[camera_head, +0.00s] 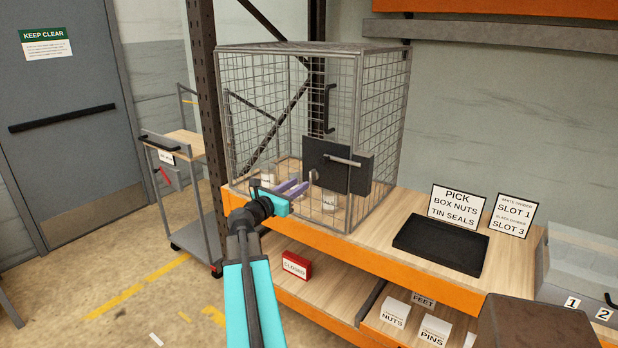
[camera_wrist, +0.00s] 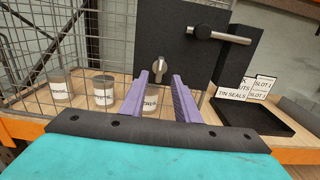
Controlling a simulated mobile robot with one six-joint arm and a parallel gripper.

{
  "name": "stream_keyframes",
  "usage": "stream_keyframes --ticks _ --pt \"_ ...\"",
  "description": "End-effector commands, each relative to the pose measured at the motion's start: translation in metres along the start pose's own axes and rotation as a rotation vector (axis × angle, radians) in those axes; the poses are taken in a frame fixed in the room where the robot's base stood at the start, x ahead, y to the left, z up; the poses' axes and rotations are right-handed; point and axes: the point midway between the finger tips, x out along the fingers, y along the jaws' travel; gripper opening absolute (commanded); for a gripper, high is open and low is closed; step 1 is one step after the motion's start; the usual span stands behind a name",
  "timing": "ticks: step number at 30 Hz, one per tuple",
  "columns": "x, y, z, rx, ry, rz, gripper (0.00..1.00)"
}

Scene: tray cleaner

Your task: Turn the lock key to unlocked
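The lock key (camera_wrist: 159,68) is a small silver piece on the dark lock plate (camera_wrist: 178,35) of the wire cage door. It stands about upright in the wrist view; the head view also shows it (camera_head: 313,176) at the plate's left edge. My gripper (camera_wrist: 164,78) has two purple fingers, apart and empty, pointing at the plate. The key shows between and just beyond the fingertips; I cannot tell if they touch it. In the head view my gripper (camera_head: 302,187) is in front of the cage, just left of the plate. A silver bar handle (camera_head: 343,160) crosses the plate.
The wire cage (camera_head: 383,130) stands on the shelf with several labelled tins (camera_wrist: 104,92) inside. A black tray (camera_head: 440,246) and signs (camera_head: 457,208) are to the right. A red box (camera_head: 297,265) sits on the lower shelf. A cart (camera_head: 185,190) stands left.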

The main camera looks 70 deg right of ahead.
Motion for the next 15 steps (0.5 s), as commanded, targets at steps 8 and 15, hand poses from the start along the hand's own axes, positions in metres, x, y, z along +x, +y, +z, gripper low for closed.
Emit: stream_keyframes --ticks 8,15 --pt "0.038 0.001 0.001 -0.001 0.001 -0.001 0.29" --pt "0.063 0.001 0.001 -0.001 0.000 -0.001 0.29"
